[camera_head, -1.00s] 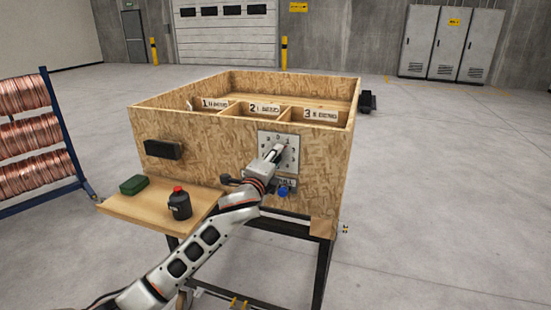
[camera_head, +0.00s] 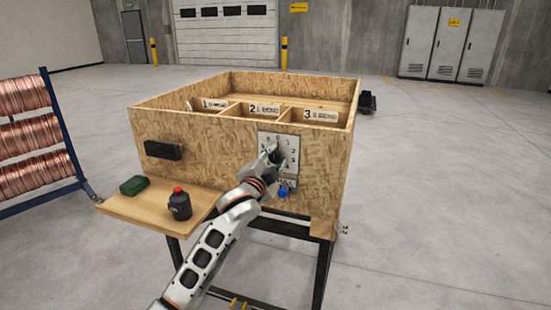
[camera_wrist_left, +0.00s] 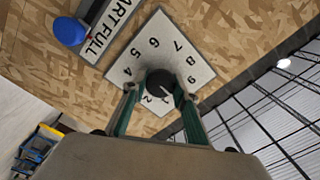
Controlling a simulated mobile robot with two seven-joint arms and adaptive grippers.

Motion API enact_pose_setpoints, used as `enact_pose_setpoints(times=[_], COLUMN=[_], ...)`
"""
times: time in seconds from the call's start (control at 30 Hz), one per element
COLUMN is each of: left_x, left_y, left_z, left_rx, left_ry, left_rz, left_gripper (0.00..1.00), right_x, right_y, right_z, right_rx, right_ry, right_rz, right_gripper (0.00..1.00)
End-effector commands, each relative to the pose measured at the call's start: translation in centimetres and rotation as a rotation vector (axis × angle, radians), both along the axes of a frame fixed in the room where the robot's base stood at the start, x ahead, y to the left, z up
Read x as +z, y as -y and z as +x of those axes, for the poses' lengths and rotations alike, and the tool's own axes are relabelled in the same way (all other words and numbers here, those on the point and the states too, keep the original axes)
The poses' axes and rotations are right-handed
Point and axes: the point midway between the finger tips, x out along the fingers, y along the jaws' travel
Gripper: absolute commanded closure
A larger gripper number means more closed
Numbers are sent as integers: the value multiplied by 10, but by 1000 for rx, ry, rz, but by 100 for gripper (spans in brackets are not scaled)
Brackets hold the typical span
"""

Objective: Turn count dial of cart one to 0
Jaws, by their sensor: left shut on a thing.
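The count dial is a black round knob (camera_wrist_left: 158,80) on a white square plate (camera_wrist_left: 140,48) with black digits around it. The plate (camera_head: 293,143) also shows in the head view, on the right part of the wooden cart's front wall. My left gripper (camera_wrist_left: 158,92) has its green-sided fingers on either side of the knob and is shut on it. In the head view the left gripper (camera_head: 274,152) covers the plate's lower left part. A pale mark shows on the knob, but the digit it points to is unclear. My right gripper is not in view.
A side shelf (camera_head: 150,210) holds a black red-capped bottle (camera_head: 180,205) and a green box (camera_head: 134,185). A copper coil rack (camera_head: 30,140) stands left. The floor right is clear.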

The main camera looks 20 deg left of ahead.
Motion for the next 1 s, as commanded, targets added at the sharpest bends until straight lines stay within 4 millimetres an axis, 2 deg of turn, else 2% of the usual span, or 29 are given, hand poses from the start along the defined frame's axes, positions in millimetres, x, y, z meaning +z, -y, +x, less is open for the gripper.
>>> enact_pose_setpoints(times=[0.6,0.63,0.7,1.0], left_x=[0,0,0,0], left_y=[0,0,0,0], left_z=[0,0,0,0], left_rx=[-1,-1,-1,0], left_ry=[-2,-2,-2,-1], left_rz=[-44,-44,-44,-42], left_gripper=[94,67,55,55], right_x=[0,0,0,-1], right_y=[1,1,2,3], right_z=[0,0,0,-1], right_rx=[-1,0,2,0], right_ry=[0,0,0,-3], right_rz=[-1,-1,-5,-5], right_gripper=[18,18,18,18])
